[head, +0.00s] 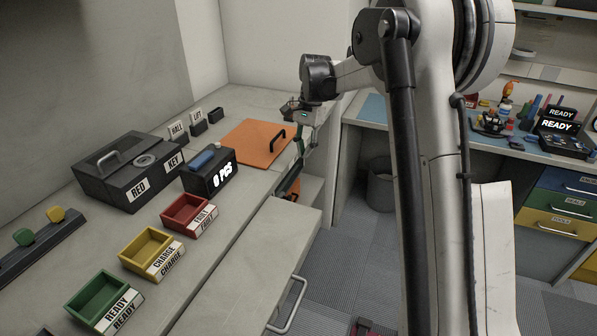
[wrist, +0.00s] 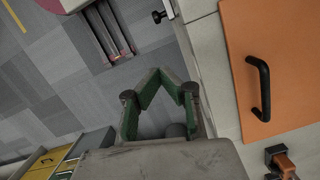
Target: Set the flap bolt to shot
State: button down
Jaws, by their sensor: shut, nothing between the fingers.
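The orange flap (head: 254,143) with a black bar handle lies flat on the counter. In the wrist view the flap (wrist: 285,55) is at the right. A small black fitting with a brown-orange block (wrist: 281,161) sits below it at the lower right edge. A black knob on a short stem (wrist: 160,16) sticks out from a pale edge at the top. I cannot tell which of these is the flap bolt, or its setting. My gripper (wrist: 170,83) has green fingers and is shut and empty, left of the flap. In the head view my gripper (head: 300,160) is beside the flap's right edge.
A black RED KEY box (head: 130,175), a counter reading 0 PCS (head: 208,172), and red (head: 187,212), yellow (head: 148,248) and green (head: 98,297) trays stand on the counter. A grey bin (head: 381,185) is on the floor. Open floor lies right of the counter.

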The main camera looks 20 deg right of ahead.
aim_at(288, 197)
jog(key=s+a+f, duration=0.3)
jog(key=a+f, duration=0.1)
jog(key=f, duration=0.7)
jog(key=shift+a, duration=0.2)
jog(key=shift+b, duration=0.3)
jog(key=s+a, duration=0.3)
jog(key=shift+s+b, duration=0.25)
jog(key=shift+b, duration=0.15)
